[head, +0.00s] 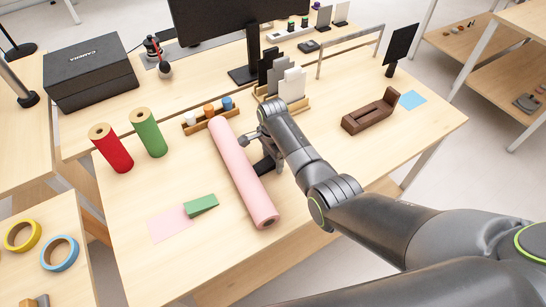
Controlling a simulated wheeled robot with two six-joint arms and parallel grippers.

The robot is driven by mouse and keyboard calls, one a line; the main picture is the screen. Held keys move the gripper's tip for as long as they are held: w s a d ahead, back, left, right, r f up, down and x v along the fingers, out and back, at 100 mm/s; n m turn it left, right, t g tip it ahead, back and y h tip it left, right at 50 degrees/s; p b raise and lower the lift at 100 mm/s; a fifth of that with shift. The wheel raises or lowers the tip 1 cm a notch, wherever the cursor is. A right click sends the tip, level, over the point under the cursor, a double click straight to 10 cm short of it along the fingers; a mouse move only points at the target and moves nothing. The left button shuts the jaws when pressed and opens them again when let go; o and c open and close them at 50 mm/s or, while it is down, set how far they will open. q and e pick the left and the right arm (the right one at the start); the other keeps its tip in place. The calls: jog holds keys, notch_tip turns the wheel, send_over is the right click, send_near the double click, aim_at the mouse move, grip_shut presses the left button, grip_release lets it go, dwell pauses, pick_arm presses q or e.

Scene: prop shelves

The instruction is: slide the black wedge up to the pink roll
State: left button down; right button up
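The pink roll (238,170) lies slantwise across the front middle of the table. A dark shape that looks like the black wedge (263,166) is on the table at the roll's right side, close to it; I cannot tell whether they touch. My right gripper (271,158) comes in from the right and reaches down at the wedge, just right of the roll. My arm and wrist hide part of the wedge and the fingertips, so its grip is unclear. My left gripper is out of view.
A green wedge (201,204) lies by a pink card (169,223) left of the roll. Red (111,147) and green (149,132) rolls stand further left. A small rack (209,118) sits behind the pink roll. A brown wooden block (370,112) is at right.

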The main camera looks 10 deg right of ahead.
notch_tip(320, 180, up, 18)
jog(key=p, duration=0.2)
jog(key=shift+f, duration=0.25)
dwell(0.7)
